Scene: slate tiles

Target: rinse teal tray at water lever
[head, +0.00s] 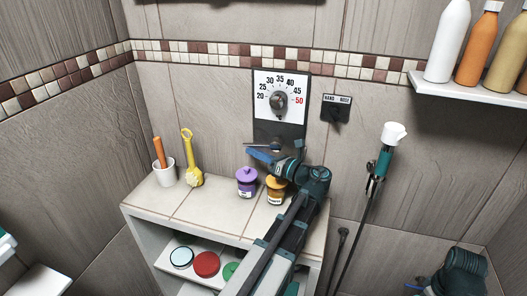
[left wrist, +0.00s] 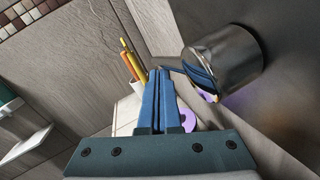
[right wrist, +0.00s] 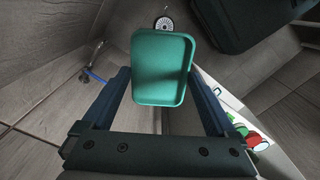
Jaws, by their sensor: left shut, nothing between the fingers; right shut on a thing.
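The teal tray (right wrist: 162,68) shows in the right wrist view, held between the spread fingers of my right gripper (right wrist: 161,84). In the head view most of the right gripper and the tray are out of frame. My left gripper (head: 262,155) is shut and empty, just below the silver water lever (head: 262,145) under the dial panel. In the left wrist view its closed blue fingers (left wrist: 162,73) point up beside a shiny metal cylinder (left wrist: 222,62), which looks like the lever's hub. Whether the fingers touch the lever I cannot tell.
A purple jar (head: 246,181) and a yellow jar (head: 276,189) stand on the counter (head: 214,205) by my left arm. A white cup (head: 165,173) and a yellow brush (head: 191,165) are left. A hand shower (head: 385,150) hangs right. A round grate (right wrist: 163,23) lies beyond the tray.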

